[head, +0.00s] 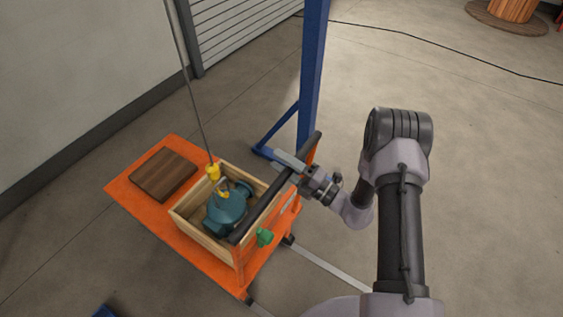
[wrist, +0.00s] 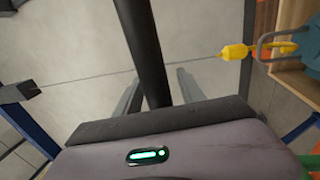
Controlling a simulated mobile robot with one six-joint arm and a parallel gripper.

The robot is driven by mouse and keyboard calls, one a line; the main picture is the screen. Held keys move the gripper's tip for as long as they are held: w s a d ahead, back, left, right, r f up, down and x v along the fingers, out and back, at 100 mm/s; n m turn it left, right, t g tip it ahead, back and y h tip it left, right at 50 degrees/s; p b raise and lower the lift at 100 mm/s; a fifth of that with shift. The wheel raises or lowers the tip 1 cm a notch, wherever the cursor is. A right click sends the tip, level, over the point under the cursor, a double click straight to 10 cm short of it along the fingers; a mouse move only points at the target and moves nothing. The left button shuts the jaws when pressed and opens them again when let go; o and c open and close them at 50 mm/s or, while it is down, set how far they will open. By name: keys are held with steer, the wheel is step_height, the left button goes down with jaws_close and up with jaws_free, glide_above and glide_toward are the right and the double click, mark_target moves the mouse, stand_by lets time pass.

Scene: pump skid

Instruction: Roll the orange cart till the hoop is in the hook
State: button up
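The orange cart (head: 150,212) carries a wooden crate (head: 195,232) with a teal pump (head: 229,208) in it. A grey hoop (wrist: 262,46) stands on the pump. The yellow hook (head: 213,172) hangs on a cable above the pump. In the wrist view the yellow hook (wrist: 236,52) overlaps the hoop; I cannot tell whether its tip is through it. My gripper (head: 288,160) is at the far part of the cart's black handle bar (head: 262,210). In the wrist view the bar (wrist: 146,50) runs between my gripper's fingers (wrist: 160,88), with a gap showing on the right side.
A brown wooden block (head: 162,174) lies on the cart's left part. A blue post (head: 312,70) with a braced foot stands just behind the cart. A wall and a shutter (head: 240,30) are at the left and back. Open concrete floor lies to the right.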

steer(key=p+v, duration=0.2)
steer(key=v, duration=1.5)
steer(key=shift+s, duration=0.2)
steer(key=shift+d, duration=0.15)
